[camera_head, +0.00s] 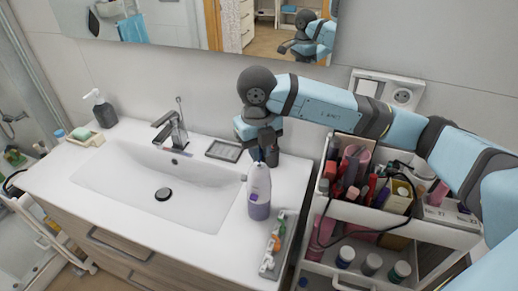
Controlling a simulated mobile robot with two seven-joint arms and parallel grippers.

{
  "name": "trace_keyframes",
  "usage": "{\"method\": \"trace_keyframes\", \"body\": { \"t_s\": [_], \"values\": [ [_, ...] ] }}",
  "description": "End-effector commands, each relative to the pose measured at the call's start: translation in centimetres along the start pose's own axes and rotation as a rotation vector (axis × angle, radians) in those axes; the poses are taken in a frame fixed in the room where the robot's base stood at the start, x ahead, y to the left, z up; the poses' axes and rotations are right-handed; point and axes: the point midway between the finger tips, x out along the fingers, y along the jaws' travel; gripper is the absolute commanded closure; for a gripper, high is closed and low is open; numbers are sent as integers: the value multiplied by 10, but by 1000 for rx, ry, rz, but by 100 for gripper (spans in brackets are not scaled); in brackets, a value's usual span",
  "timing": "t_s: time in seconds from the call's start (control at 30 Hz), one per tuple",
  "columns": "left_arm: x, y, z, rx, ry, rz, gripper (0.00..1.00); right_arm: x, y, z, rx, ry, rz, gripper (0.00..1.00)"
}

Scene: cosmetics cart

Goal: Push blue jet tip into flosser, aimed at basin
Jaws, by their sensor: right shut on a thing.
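The flosser (259,194), white above and purple below, stands upright on the white counter just right of the basin (150,185). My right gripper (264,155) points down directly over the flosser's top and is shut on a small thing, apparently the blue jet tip. The tip is mostly hidden between the fingers, so I cannot tell how far it sits in the flosser or which way it aims. A small spout-like part (244,178) shows at the flosser's left, toward the basin. My left gripper is not in view.
A narrow tray (282,226) with several small coloured items lies in front of the flosser. The crowded cosmetics cart (345,212) is close on the right.

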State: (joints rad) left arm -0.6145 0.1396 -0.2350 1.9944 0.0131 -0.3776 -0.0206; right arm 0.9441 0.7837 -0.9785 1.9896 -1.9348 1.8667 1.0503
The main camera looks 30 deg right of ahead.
Motion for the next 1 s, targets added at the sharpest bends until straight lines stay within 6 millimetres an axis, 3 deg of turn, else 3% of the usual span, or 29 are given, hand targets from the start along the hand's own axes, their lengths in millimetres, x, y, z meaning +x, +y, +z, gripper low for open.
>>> {"method": "trace_keyframes", "body": {
  "t_s": [1.0],
  "values": [
    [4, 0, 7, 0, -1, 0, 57, 4, 0, 0, -4, 1, 3, 100]
  ]
}}
